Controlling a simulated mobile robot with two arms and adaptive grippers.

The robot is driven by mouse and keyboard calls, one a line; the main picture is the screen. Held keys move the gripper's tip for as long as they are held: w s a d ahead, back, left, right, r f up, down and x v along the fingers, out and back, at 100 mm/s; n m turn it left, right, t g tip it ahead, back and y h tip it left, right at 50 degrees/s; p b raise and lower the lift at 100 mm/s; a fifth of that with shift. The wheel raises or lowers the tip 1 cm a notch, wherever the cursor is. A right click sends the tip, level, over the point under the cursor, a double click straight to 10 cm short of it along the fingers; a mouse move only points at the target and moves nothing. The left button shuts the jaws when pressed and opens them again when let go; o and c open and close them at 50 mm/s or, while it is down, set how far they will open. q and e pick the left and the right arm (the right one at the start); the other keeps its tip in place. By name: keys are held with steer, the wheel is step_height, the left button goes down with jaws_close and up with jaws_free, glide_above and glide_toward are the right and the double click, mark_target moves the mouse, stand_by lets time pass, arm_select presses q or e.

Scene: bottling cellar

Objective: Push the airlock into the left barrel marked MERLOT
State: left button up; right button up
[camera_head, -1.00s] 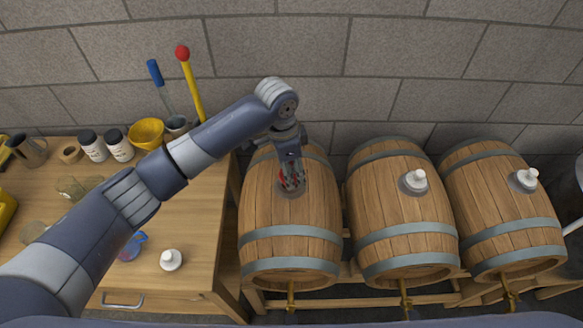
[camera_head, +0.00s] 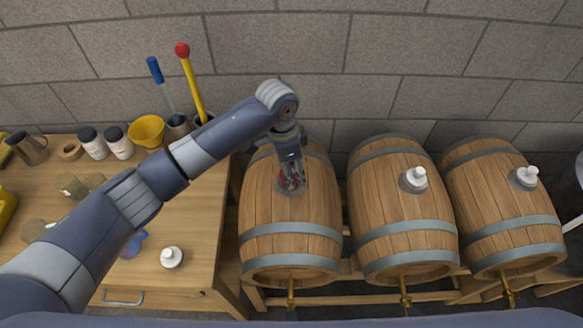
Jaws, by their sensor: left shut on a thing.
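The left barrel (camera_head: 262,215) lies on a rack, with a dark round patch on its top; no MERLOT lettering is readable from here. My left gripper (camera_head: 291,182) points down at that patch. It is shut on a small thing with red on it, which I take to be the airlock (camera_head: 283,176). The fingers hide most of it, and I cannot tell how deep it sits in the barrel. My right gripper is not in view.
Two more barrels (camera_head: 390,210) (camera_head: 500,205) stand to the right, each with a white stopper. The wooden table (camera_head: 195,225) at left holds a white-topped piece (camera_head: 171,257), jars, a yellow bowl (camera_head: 146,131) and tall tools. A block wall (camera_head: 400,50) stands behind.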

arm_select(q)
steer(key=shift+f, duration=0.55)
stand_by(0.4)
steer(key=o, duration=1.2)
steer(key=shift+c, duration=0.2)
steer(key=o, duration=0.5)
steer(key=shift+r, duration=0.1)
step_height(320, 180, up, 5)
steer(key=p, duration=0.5)
steer(key=shift+r+p, duration=0.15)
steer(key=shift+p, duration=0.2)
steer(key=shift+r+p, duration=0.7)
steer(key=shift+r, duration=0.55)
